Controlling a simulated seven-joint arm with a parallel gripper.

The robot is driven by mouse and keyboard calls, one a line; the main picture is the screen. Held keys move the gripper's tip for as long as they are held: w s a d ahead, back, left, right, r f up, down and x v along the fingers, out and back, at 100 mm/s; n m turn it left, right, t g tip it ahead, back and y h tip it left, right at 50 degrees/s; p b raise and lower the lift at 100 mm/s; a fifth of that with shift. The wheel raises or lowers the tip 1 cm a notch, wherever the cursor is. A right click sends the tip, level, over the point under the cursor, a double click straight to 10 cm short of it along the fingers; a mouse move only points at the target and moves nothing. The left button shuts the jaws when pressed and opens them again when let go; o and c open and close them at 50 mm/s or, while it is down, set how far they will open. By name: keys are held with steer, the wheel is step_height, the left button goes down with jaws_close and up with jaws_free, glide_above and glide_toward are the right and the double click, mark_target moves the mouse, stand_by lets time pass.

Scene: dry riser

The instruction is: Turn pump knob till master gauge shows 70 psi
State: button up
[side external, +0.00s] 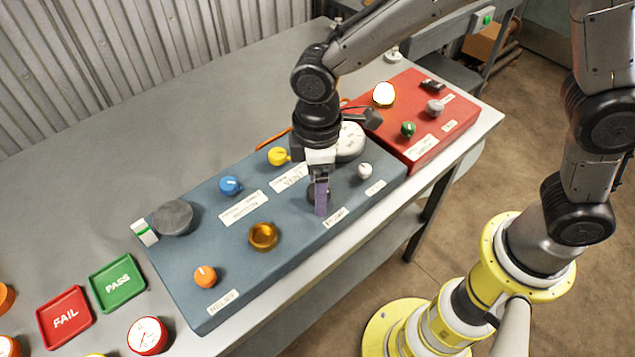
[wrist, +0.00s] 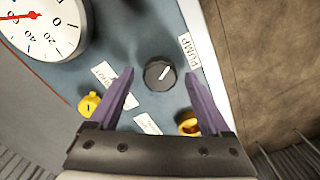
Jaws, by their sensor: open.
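The pump knob (wrist: 159,75) is dark and round with a white pointer line, beside the PUMP label (wrist: 188,50). My gripper (wrist: 160,74) is open, its two purple fingers on either side of the knob, with visible gaps to both. In the side view my gripper (side external: 320,198) points down over the blue panel and mostly hides the knob. A large white gauge (wrist: 40,28) is cut off at the wrist view's upper left.
The blue panel (side external: 205,270) also bears a brass knob (side external: 263,236), a yellow knob (side external: 278,156), a blue knob (side external: 230,185), an orange relief knob (side external: 205,276) and a white knob (side external: 365,171). A red panel (side external: 440,140) stands right. PASS (side external: 117,282) and FAIL (side external: 66,317) trays lie left.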

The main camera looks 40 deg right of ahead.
jaws_close()
steer(key=shift+m, duration=2.5)
jaws_free()
step_height(320, 180, up, 14)
steer(key=shift+f, duration=0.1)
